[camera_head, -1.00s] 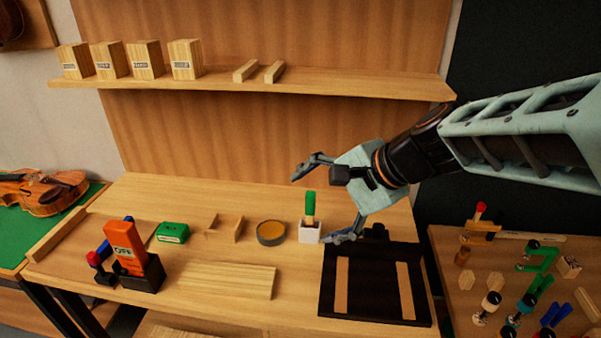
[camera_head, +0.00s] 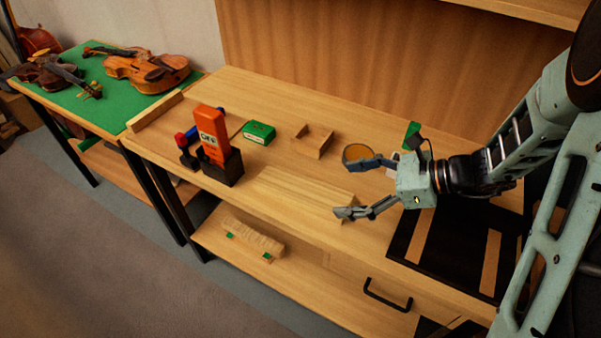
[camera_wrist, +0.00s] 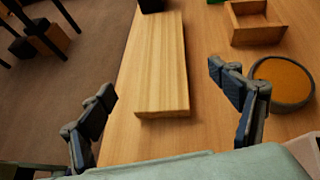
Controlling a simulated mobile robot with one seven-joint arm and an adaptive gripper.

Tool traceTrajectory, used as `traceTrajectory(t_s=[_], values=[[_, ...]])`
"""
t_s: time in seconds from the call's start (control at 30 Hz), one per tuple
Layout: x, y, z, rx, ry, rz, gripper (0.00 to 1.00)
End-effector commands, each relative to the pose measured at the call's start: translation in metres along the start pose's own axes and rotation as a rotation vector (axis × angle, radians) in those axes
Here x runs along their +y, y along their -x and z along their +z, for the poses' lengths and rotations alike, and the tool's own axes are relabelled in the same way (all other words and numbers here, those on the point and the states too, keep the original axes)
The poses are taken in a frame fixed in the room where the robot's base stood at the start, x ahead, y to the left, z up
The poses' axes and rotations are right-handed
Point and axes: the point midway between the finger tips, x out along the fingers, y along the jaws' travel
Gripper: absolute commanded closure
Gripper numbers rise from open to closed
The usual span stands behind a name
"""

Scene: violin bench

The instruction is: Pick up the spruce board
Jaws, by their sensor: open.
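The spruce board (camera_head: 296,196) is a pale, long wooden plank lying flat on the bench top, near its front edge. In the wrist view the board (camera_wrist: 163,65) runs away from me, with its near end between and just beyond my fingers. My gripper (camera_head: 356,187) is open and empty at the right end of the board in the head view. In the wrist view its two fingers (camera_wrist: 170,107) stand apart on either side of the board's line, and no contact is visible.
A round tin (camera_head: 357,153) sits close to one finger. Beyond the board are a wooden tray (camera_head: 313,141), a green box (camera_head: 259,132) and an orange meter (camera_head: 212,134) in a black holder. A black mat with wooden strips (camera_head: 445,240) lies at right.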

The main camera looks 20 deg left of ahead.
Motion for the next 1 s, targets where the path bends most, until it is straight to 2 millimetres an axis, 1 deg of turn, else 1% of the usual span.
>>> traceTrajectory(t_s=[0.03, 0.13, 0.3, 0.4, 0.57, 0.67, 0.83, 0.9, 1.0], values=[[0.001, -0.002, -0.003, -0.016, -0.022, 0.001, 0.16], [0.001, -0.011, -0.002, -0.032, -0.037, 0.004, 0.16], [0.002, -0.039, -0.001, -0.032, -0.036, 0.007, 0.16], [0.001, -0.052, 0.0, -0.032, -0.036, 0.006, 0.16], [0.0, -0.062, 0.001, -0.03, -0.035, 0.003, 0.16], [-0.001, -0.073, 0.003, -0.03, -0.034, 0.006, 0.16], [-0.005, -0.099, 0.006, -0.029, -0.033, 0.007, 0.16], [-0.005, -0.106, 0.006, -0.029, -0.034, 0.005, 0.16], [-0.006, -0.111, 0.007, -0.03, -0.034, 0.003, 0.16]])
